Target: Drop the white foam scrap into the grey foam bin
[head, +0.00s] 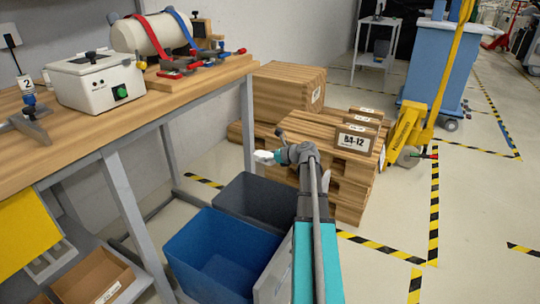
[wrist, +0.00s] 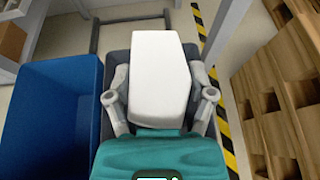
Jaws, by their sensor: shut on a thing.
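The white foam scrap (wrist: 159,78) is a pale block between the fingers of my gripper (wrist: 160,100) in the wrist view. My gripper is shut on it. In the head view the scrap (head: 265,156) shows as a small white piece at the end of my gripper (head: 275,156). The grey foam bin (head: 262,193) stands on the floor below, behind the blue bin. In the wrist view the scrap is in front of the dark grey bin (wrist: 118,62), and hides much of its inside. I cannot tell the exact height of the scrap above the rim.
A blue bin (head: 212,255) stands beside the grey bin, nearer to me. A workbench (head: 110,125) with a metal leg is at the left. Stacked wooden pallets and boards (head: 345,180) stand to the right of the grey bin. Striped tape marks the floor.

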